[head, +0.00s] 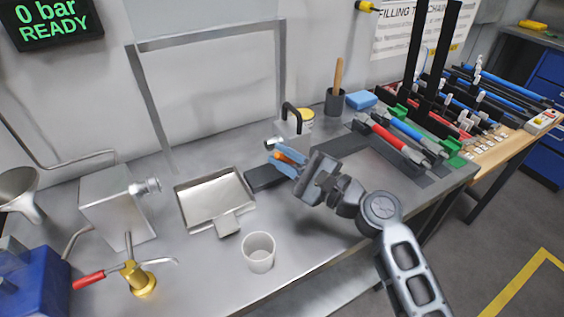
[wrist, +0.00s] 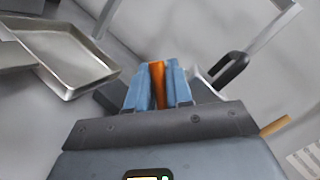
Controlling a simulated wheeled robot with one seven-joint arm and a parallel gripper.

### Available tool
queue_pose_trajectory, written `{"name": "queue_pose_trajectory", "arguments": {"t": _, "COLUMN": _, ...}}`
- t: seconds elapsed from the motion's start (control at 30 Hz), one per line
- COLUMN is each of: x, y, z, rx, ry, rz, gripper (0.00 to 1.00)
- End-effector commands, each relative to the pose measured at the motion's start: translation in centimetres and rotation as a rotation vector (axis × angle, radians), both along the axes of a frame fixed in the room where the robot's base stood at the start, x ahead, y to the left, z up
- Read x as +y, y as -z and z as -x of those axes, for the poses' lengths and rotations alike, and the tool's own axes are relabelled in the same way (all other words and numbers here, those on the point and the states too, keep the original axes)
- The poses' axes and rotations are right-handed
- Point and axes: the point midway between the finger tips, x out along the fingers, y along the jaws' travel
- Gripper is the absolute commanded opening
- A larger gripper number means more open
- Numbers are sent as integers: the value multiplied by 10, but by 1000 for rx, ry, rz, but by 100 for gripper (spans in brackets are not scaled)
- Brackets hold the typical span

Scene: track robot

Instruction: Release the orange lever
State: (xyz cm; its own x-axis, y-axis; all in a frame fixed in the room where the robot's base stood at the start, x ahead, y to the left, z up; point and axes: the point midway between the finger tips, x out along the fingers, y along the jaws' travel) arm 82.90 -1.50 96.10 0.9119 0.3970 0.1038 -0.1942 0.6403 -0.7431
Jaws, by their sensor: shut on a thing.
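The orange lever (head: 290,155) is a small orange piece between the blue fingers of my gripper (head: 285,163), near the middle of the table. In the wrist view the orange lever (wrist: 157,84) stands between the two blue fingertips of my gripper (wrist: 158,86), which are shut on it. The fingers hide most of the lever. A dark block (head: 264,178) lies just left of and below the fingers. A grey metal piece with a black handle (head: 292,117) stands just behind the lever.
A metal tray (head: 215,200) lies left of my gripper, and a white cup (head: 259,252) stands in front of it. A brass fitting with a red handle (head: 138,278) is at the front left. A rack of red and blue tubes (head: 392,136) is at the right. The table's front middle has bare room.

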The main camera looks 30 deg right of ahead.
Motion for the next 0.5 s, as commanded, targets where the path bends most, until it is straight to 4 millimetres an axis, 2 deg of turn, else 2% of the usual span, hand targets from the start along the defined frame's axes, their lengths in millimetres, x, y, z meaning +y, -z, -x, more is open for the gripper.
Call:
{"name": "queue_pose_trajectory", "arguments": {"t": 0.17, "x": 0, "y": 1, "z": 0, "rx": 2, "ry": -1, "rz": 1, "gripper": 0}}
{"name": "queue_pose_trajectory", "arguments": {"t": 0.2, "x": 0, "y": 1, "z": 0, "rx": 3, "ry": -1, "rz": 1, "gripper": 23}}
{"name": "queue_pose_trajectory", "arguments": {"t": 0.4, "x": 0, "y": 1, "z": 0, "rx": 2, "ry": 0, "rz": 2, "gripper": 41}}
{"name": "queue_pose_trajectory", "arguments": {"t": 0.5, "x": 0, "y": 0, "z": 0, "rx": 1, "ry": 0, "rz": 3, "gripper": 41}}
